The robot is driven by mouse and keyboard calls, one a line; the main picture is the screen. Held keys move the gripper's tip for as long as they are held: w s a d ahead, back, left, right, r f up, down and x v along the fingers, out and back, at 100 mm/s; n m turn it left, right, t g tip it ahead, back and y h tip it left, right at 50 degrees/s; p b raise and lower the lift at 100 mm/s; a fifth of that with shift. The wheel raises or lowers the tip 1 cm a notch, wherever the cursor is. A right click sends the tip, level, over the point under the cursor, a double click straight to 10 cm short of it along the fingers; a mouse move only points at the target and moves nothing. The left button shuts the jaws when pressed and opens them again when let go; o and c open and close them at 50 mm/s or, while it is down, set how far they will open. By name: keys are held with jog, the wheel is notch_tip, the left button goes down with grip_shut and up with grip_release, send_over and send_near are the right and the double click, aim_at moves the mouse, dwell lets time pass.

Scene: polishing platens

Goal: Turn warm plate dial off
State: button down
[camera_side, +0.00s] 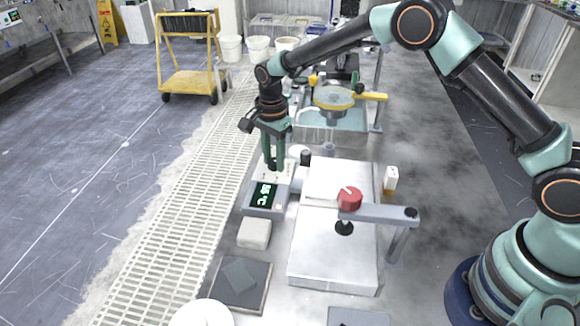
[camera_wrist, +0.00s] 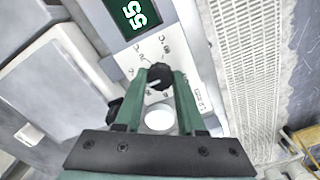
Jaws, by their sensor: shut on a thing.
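The warm plate's control box (camera_side: 264,209) has a dark display (camera_side: 264,194) with pale green digits. The wrist view shows the display (camera_wrist: 133,14) reading 55. Below it is the black dial (camera_wrist: 158,76), with a pale pointer line and printed marks around it. My gripper (camera_side: 273,164) points down over the box's far end. In the wrist view, its green fingers (camera_wrist: 159,80) are shut on the dial, one on each side. In the side view the fingers hide most of the dial. A round white button (camera_wrist: 159,118) lies between the fingers.
A metal slab (camera_side: 330,262) lies right of the box, with a red knob (camera_side: 349,199) on a bracket above it. A pale block (camera_side: 254,233) and a dark pad (camera_side: 259,283) lie nearer the camera. A yellow-topped apparatus (camera_side: 333,98) stands behind my gripper.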

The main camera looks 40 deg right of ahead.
jog(key=n, duration=1.3)
jog(key=shift+r+n, duration=0.1)
jog(key=shift+n, duration=0.3)
jog(key=n, duration=1.3)
jog(key=shift+n, duration=0.3)
jog(key=c, duration=0.5)
grip_release()
